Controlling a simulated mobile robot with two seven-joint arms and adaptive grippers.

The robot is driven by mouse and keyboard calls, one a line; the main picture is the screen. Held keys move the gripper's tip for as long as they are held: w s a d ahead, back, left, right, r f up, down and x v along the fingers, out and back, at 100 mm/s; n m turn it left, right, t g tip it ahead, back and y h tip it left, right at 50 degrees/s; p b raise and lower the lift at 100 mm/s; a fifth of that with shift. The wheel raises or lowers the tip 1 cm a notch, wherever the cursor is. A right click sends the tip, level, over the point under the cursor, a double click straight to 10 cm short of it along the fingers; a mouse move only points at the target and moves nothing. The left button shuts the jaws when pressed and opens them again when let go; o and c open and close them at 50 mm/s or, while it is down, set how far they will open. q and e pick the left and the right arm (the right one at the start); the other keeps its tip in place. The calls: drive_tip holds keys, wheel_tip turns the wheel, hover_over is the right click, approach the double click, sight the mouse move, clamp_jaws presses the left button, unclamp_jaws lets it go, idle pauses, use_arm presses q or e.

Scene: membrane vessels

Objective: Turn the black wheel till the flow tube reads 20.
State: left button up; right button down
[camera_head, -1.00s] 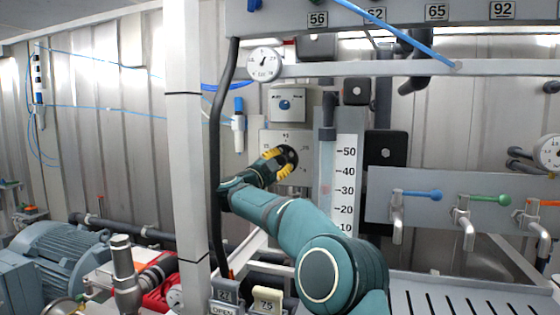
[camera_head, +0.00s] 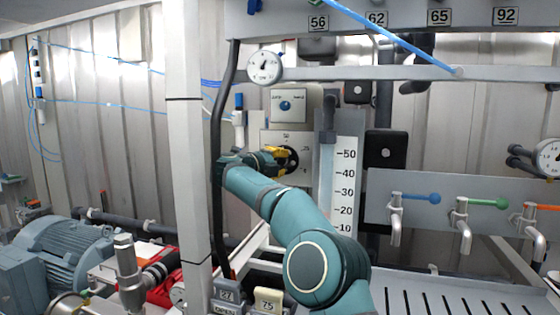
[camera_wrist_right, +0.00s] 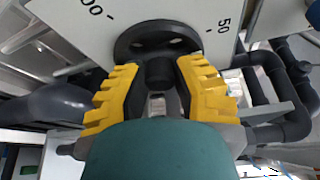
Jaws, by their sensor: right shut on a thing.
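The black wheel (camera_head: 291,157) sits on a pale panel left of the flow tube. It also fills the upper middle of the right wrist view (camera_wrist_right: 135,47). My right gripper (camera_head: 278,157) is at the wheel. In the right wrist view its yellow-padded fingers (camera_wrist_right: 157,78) close around the wheel's dark central hub, one on each side. The flow tube (camera_head: 327,180) stands upright beside a white scale (camera_head: 345,165) marked 10 to 50. Its level is too small to read. My left gripper is not in view.
A white post (camera_head: 186,150) and a black hose (camera_head: 217,150) stand left of my right arm. Blue, green and orange-handled taps (camera_head: 422,198) line a panel at right. A slotted tray (camera_head: 450,290) lies below them. A round gauge (camera_head: 264,67) hangs above the wheel.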

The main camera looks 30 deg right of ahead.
drive_tip(key=shift+m+y, duration=0.3)
drive_tip(key=shift+m, duration=0.2)
drive_tip(key=shift+r, duration=0.1)
drive_tip(key=c, duration=0.7)
unclamp_jaws()
